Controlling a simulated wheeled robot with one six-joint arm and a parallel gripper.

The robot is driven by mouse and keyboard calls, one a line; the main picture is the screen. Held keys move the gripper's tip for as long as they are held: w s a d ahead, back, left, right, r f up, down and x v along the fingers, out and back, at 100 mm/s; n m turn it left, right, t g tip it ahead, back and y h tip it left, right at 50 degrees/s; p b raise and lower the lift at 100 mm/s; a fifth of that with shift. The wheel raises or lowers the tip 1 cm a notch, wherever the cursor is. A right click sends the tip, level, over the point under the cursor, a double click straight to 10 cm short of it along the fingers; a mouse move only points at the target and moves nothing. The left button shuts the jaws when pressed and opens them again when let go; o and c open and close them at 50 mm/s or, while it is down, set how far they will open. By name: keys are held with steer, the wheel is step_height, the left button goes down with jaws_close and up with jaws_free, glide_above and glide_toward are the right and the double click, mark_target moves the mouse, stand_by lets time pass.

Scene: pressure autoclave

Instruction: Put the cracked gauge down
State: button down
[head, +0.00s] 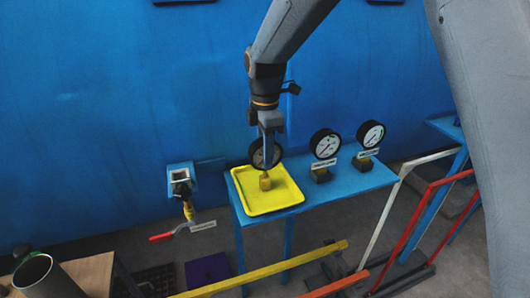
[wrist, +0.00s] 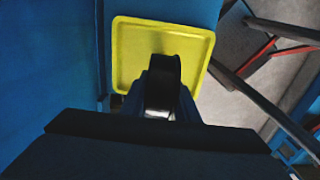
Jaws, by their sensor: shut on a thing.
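My gripper (head: 267,150) is shut on a round dark-rimmed gauge (head: 277,154) with a brass stem (head: 265,181). The gauge is upright, over the yellow tray (head: 243,203) on the left end of the blue table. The stem's lower end looks at or just above the tray floor; I cannot tell if it touches. The gripper hides much of the dial, so no crack shows. In the wrist view, the black gauge edge (wrist: 163,85) sits between the fingers, with the yellow tray (wrist: 130,45) beyond it.
Two white-faced gauges, one in the middle (head: 325,144) and one on the right (head: 371,134), stand on the blue table (head: 345,187) right of the tray. A valve with a red handle (head: 161,238) is on the wall at left. Yellow and red rails run in front.

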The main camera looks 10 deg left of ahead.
steer(key=c, duration=1.4)
jaws_free()
steer(key=shift+f, duration=0.1)
steer(key=shift+o, duration=0.2)
step_height(320, 180, up, 12)
steer(key=b, duration=0.4)
steer(key=s+d+f+m, duration=0.2)
steer(key=d+f+m, duration=0.35)
steer(key=d, duration=0.45)
steer(key=s+d+f+m, duration=0.2)
steer(key=d+f+m, duration=0.4)
steer(key=d, duration=0.4)
steer(key=s+d+f+m+t, duration=0.1)
steer(key=s+d+f+m, duration=0.6)
steer(key=s+d+m, duration=0.5)
steer(key=shift+s+d+m, duration=0.15)
steer(key=shift+d+m, duration=0.15)
steer(key=shift+m, duration=0.15)
